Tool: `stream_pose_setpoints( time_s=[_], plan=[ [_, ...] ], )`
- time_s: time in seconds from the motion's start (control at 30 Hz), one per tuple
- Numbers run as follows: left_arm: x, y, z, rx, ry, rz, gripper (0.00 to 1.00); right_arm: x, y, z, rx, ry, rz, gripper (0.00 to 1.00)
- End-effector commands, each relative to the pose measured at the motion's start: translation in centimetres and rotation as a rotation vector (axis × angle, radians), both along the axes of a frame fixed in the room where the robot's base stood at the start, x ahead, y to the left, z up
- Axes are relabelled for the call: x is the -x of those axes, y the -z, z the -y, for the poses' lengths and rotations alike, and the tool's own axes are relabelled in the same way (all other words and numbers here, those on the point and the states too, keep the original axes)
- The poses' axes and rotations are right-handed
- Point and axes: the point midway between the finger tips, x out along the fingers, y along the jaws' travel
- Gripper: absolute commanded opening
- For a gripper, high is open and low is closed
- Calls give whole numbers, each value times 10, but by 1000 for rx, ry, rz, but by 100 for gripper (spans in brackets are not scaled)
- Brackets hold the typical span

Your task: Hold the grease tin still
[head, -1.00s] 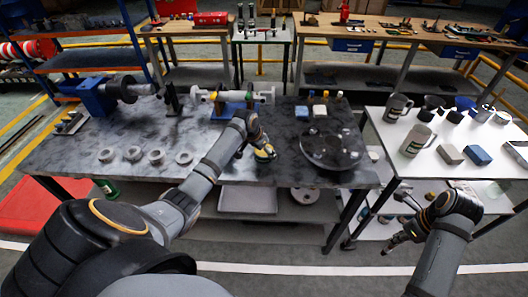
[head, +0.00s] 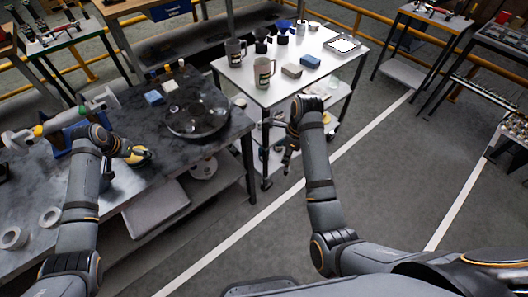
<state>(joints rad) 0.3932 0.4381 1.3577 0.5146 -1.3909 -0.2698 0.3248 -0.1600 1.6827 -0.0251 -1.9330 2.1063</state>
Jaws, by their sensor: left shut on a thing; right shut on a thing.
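A small yellow-and-dark round thing (head: 141,157), which looks like the grease tin, is at the front edge of the dark stone-topped bench. My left gripper (head: 130,153) is shut on it from the left, and its fingers partly hide it. My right gripper (head: 288,158) is shut and points down in front of the white table. What it holds is too small and dark to make out.
On the dark bench (head: 60,172) are a round dark tray (head: 198,122) and several grey rings. The white table (head: 285,83) carries mugs (head: 263,74), a blue block (head: 310,62) and a beige block (head: 291,71). The grey floor at right is open.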

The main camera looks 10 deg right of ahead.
Motion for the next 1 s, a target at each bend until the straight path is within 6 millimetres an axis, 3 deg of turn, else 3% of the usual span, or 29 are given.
stream_pose_setpoints(
  time_s=[0.47,0.5,0.6,0.67,1.0],
  plan=[
    [0,0,0,1,-1,-1,33,0,0,0,0,0,0,0],
    [0,0,0,1,-1,-1,82,0,0,0,0,0,0,0],
    [0,0,0,1,0,-1,95,0,0,0,0,0,0,0],
    [0,0,0,1,0,0,100,0,0,0,0,0,0,0],
    [0,-1,0,0,0,0,100,0,0,0,0,0,0,0]
  ],
)
